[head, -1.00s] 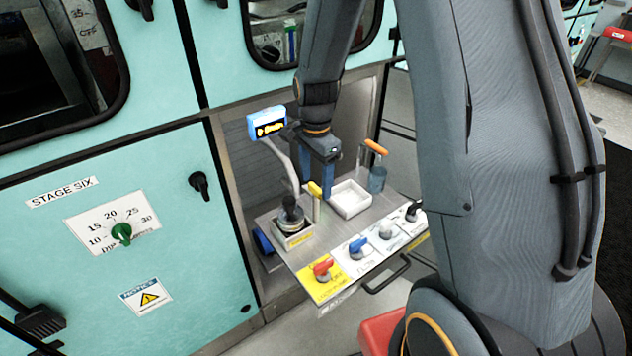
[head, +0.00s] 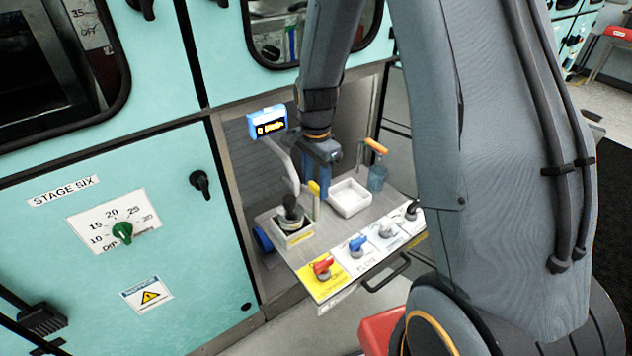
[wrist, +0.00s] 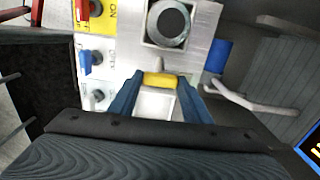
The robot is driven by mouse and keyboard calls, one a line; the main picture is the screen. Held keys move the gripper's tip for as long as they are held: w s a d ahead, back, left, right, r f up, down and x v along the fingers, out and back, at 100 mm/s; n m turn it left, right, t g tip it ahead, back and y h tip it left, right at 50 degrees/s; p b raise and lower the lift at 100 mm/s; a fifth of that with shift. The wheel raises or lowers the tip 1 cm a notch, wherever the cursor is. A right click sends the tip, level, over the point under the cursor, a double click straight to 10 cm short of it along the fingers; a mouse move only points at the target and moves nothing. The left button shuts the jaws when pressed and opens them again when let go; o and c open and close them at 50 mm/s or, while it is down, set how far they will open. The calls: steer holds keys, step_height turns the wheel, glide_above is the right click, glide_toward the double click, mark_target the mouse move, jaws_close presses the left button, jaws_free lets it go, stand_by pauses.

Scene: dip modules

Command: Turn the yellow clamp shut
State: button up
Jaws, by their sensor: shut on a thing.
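The yellow clamp (head: 313,187) is a short yellow bar on a light upright post, standing on the grey metal bench between the square holder and the white tray. In the wrist view the yellow clamp (wrist: 160,79) lies crosswise between the two blue fingertips. My gripper (wrist: 162,83) is shut on it, one finger at each end of the bar. In the head view my gripper (head: 320,192) points down at the clamp, and its fingers partly cover the far side of it.
A square holder with a dark round part (head: 292,220) stands close left of the clamp. Red (head: 323,266) and blue (head: 358,245) knobs line the front edge. A blue display (head: 267,122) rises behind.

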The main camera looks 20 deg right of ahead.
steer(key=n+p, duration=0.1)
steer(key=n, duration=0.3)
steer(key=n+p, duration=0.1)
steer(key=n, duration=0.3)
steer(key=shift+n, duration=0.3)
steer(key=n+p, duration=0.1)
steer(key=n, duration=0.3)
steer(key=shift+n, duration=2.5)
steer(key=o, duration=1)
steer(key=shift+o, duration=0.2)
